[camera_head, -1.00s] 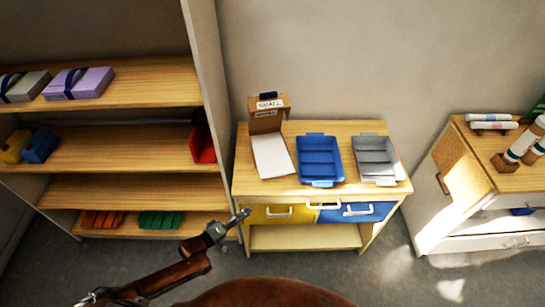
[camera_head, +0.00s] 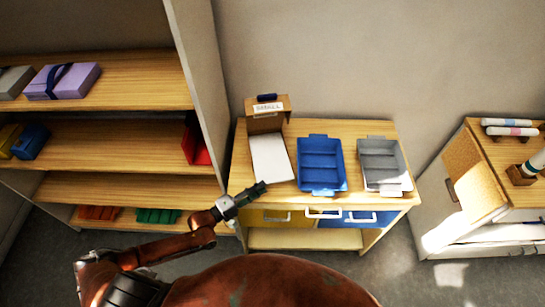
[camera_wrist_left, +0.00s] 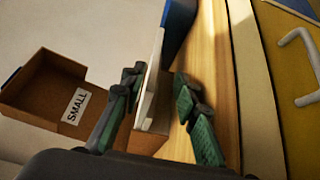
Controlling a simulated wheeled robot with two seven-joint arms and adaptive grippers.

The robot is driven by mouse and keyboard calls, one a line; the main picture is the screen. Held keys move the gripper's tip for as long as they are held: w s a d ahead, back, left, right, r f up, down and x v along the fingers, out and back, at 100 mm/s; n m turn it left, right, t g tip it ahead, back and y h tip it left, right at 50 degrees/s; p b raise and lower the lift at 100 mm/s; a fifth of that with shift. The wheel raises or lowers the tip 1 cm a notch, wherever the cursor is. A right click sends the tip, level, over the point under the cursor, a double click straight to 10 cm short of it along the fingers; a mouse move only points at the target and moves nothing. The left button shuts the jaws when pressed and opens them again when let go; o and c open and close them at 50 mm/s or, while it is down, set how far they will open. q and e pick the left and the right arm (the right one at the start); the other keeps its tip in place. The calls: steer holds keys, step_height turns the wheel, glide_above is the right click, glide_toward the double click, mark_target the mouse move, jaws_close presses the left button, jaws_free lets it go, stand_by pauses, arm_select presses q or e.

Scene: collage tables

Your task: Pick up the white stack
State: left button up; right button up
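The white stack (camera_head: 271,158) lies flat in the small brown cardboard box (camera_head: 266,122), whose raised lid stands behind it. In the left wrist view the stack (camera_wrist_left: 151,82) shows as a pale edge between the two fingers, beside the box with its SMALL label (camera_wrist_left: 76,106). My left gripper (camera_head: 257,190) is open and empty at the front left edge of the table, just short of the stack. It also shows in the left wrist view (camera_wrist_left: 158,82). I cannot tell whether the fingertips reach past the stack's edge. My right gripper is out of view.
A blue tray (camera_head: 320,188) and a grey tray (camera_head: 385,187) stand right of the box on the wooden table (camera_head: 352,140). Yellow and blue drawers with white handles sit below its top. A shelf (camera_head: 120,130) stands at left, a cabinet (camera_head: 470,190) at right.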

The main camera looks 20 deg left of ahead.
mark_target(272, 176)
arm_select(q)
steer(key=shift+x, duration=0.85)
steer(key=shift+w+d+r, duration=0.1)
steer(key=shift+w+r, duration=0.05)
steer(key=shift+w, duration=0.25)
steer(key=w, duration=0.1)
steer(key=w+d, duration=0.1)
steer(key=w+p, duration=0.1)
steer(key=w, duration=0.1)
steer(key=shift+d+r, duration=0.3)
steer(key=shift+w+d, duration=0.3)
steer(key=shift+w, duration=0.05)
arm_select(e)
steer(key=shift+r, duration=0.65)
arm_select(q)
steer(key=shift+c, duration=0.7)
steer(key=c, duration=0.3)
jaws_close()
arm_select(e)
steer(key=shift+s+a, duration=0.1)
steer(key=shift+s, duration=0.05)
